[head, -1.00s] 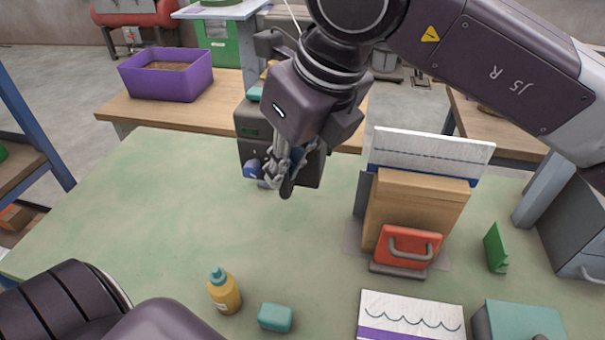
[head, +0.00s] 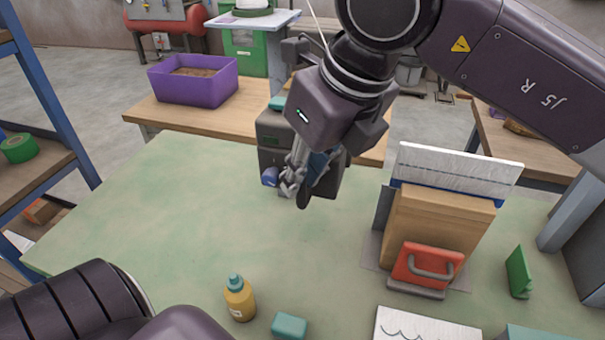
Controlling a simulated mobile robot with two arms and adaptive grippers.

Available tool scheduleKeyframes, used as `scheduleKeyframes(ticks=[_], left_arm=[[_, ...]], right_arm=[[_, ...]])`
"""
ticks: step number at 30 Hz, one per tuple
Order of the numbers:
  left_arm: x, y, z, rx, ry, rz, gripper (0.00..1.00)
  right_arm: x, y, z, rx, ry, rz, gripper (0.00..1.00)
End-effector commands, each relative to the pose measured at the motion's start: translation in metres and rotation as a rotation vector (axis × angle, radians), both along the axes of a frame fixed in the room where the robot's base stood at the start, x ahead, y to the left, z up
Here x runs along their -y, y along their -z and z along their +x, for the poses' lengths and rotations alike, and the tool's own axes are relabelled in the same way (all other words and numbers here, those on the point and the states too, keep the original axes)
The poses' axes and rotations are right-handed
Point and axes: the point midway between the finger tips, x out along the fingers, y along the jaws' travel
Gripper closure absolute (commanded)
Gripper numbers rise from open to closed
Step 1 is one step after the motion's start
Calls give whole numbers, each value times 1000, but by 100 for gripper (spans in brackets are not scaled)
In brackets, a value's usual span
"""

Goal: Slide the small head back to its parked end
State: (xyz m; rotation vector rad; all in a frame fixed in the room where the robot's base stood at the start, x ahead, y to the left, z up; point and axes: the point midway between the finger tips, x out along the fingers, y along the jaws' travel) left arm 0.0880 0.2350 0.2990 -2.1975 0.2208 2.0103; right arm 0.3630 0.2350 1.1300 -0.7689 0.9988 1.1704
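My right gripper (head: 296,190) points down in front of this box, close beside the blue part. Its fingers overlap with the dark box behind, so I cannot tell whether they touch or hold anything. A red block with a grey handle (head: 424,267) sits at the front of a wooden box; I cannot tell which part is the small head. My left gripper is out of view.
A white panel with a dashed line (head: 455,168) stands behind the wooden box (head: 445,220). A yellow bottle (head: 240,300), a teal block (head: 289,326) and a green piece (head: 519,272) are on the green table (head: 150,220). The table's left half is clear.

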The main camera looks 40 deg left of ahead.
Motion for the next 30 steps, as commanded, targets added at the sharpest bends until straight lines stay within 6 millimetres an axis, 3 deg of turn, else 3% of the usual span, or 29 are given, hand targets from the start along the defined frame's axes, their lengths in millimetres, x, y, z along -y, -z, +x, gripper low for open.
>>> scheduleKeyframes(ticks=[15,21,30], left_arm=[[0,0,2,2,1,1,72],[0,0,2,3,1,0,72],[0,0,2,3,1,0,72]], right_arm=[[36,-91,-7,3,2,3,81],[43,-106,-9,1,1,3,81],[43,-107,-9,0,1,2,81]])
